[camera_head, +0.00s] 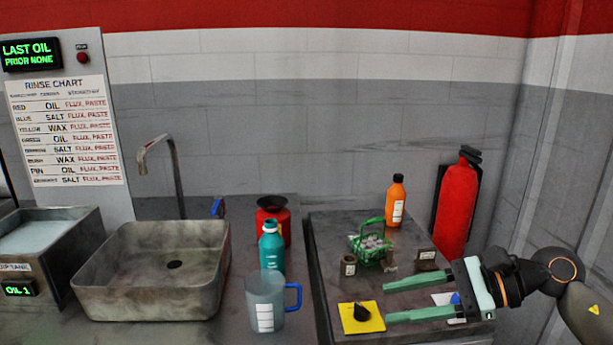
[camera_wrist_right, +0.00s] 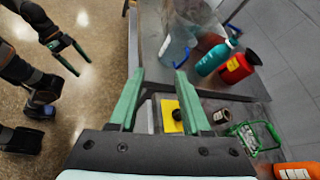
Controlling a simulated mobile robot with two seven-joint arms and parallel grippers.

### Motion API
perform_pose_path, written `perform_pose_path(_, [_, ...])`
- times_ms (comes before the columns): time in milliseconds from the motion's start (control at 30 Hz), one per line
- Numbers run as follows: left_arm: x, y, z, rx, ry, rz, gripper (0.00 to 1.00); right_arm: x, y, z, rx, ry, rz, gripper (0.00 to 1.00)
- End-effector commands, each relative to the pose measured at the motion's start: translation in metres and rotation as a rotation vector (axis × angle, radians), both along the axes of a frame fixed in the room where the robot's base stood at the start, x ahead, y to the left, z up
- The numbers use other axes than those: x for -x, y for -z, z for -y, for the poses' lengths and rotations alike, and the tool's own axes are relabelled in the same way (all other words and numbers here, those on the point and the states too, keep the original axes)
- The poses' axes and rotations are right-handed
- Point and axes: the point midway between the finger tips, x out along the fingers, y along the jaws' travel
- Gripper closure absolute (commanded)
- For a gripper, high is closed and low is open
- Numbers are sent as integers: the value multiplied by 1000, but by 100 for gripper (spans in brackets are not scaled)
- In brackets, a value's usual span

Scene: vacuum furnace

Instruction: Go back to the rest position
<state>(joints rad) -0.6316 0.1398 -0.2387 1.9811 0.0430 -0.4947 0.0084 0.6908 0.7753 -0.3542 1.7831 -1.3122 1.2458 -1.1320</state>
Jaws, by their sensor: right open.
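My right gripper (camera_head: 388,302) is open and empty at the right side of the counter in the head view. Its two green fingers point left, near the yellow mat with a black knob-like piece. In the right wrist view my right gripper (camera_wrist_right: 154,92) shows its fingers spread with nothing between them. My left gripper (camera_wrist_right: 82,66) shows only in the right wrist view, at upper left, over the floor. Its fingers are apart and hold nothing visible.
Near my right gripper lie a yellow mat (camera_head: 353,322), a green wire basket (camera_head: 371,249) and small pots (camera_head: 348,265). A blue-handled jug (camera_head: 264,305), teal bottle (camera_head: 271,253), orange bottle (camera_head: 396,205) and red extinguisher (camera_head: 458,205) stand beyond. A metal sink (camera_head: 150,300) is left.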

Motion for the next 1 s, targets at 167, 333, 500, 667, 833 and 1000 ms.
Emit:
perform_pose_path(167, [5,-17,-6,-7,-11,-3,1,13,-9,-46,-542,104,-446,52])
perform_pose_path(333, [7,-28,-13,-16,-24,-3,1,4,0,-43,-1039,281,-947,52])
perform_pose_path(500, [11,-39,-16,-18,-29,-7,1,-2,55,-13,-1524,527,-1481,52])
perform_pose_path(667, [14,-51,-19,-18,-38,-3,1,27,148,17,-1982,830,-1967,52])
perform_pose_path(833, [17,-57,-26,-28,-50,-11,1,101,245,29,1836,-901,1778,52])
perform_pose_path(1000, [17,-63,-28,-29,-54,-3,1,166,295,24,1583,-849,1472,52])
